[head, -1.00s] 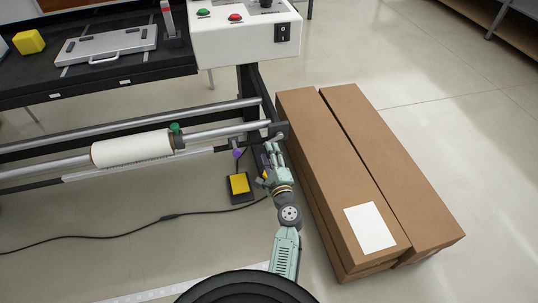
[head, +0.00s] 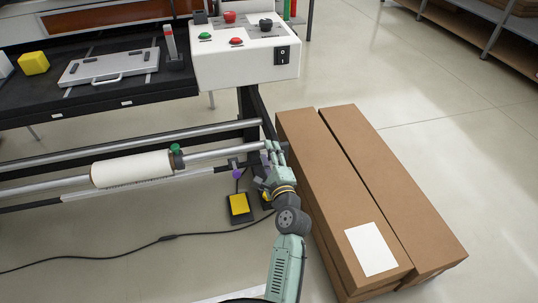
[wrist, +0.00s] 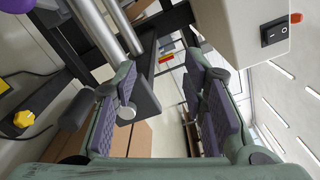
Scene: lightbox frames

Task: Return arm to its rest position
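My gripper (head: 273,155) is at the end of my green-grey arm. In the head view it is by the right end of the machine's roller bars, just left of the cardboard boxes. In the wrist view my gripper (wrist: 163,85) has its two purple-padded fingers wide apart, with nothing held between them. The ends of the metal bars (wrist: 105,30) and a dark bracket show behind and beside the left finger. Whether the fingers touch the frame cannot be told.
Two long cardboard boxes (head: 345,190) lie close on the right. The machine has a white roll (head: 132,169), a control box (head: 245,55) and a black table (head: 110,95). A yellow pedal (head: 239,205) and cable lie on the floor. Open floor (head: 440,150) is farther right.

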